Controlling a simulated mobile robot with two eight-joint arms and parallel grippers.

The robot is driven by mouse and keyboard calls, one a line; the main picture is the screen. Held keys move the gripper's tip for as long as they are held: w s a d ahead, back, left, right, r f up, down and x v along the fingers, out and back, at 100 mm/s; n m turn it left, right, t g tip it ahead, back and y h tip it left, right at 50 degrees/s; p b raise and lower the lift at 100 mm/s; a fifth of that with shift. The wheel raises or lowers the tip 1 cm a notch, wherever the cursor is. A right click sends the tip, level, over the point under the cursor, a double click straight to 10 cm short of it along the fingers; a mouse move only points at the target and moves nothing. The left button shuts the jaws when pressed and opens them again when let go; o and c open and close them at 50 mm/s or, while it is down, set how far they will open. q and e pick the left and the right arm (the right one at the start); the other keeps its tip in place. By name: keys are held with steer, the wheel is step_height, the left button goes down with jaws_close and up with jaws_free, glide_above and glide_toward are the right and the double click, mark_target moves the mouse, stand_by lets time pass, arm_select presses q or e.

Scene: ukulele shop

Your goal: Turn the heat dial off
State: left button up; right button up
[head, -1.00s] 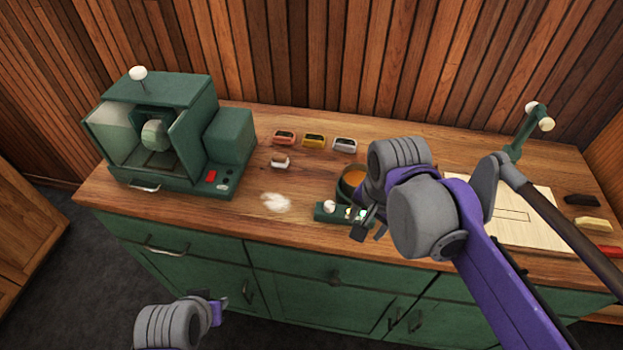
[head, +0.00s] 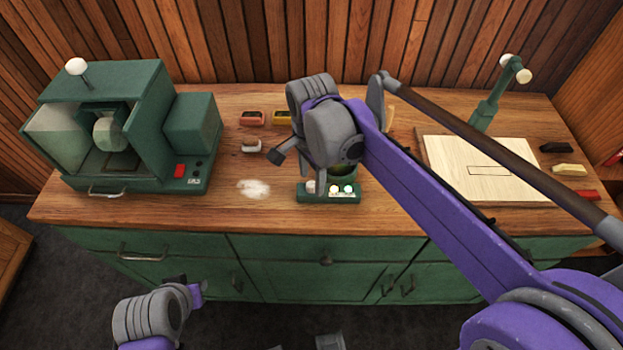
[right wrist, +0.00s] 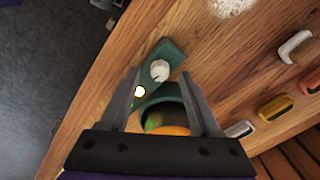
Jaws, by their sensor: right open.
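A white round dial (head: 311,186) sits at the left end of a low green control box (head: 328,197) on the wooden counter; lights glow to its right. In the right wrist view the dial (right wrist: 160,70) lies between and just beyond my fingertips. My right gripper (head: 302,169) is open and empty above the box; it also shows in the wrist view (right wrist: 160,78). I cannot tell whether a finger touches the dial. A green pot with orange contents (right wrist: 165,118) stands behind the box, mostly hidden by my arm in the head view. My left gripper (head: 187,288) is low in front of the cabinet; its jaws are unclear.
A green machine (head: 190,125) with a red switch stands at the left. White powder (head: 254,188) lies left of the box. Small coloured blocks (head: 252,118) sit behind. A pale wood sheet (head: 490,165) lies at the right, beside a green stand (head: 490,105).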

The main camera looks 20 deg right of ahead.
steer(key=shift+f, duration=0.6)
jaws_close()
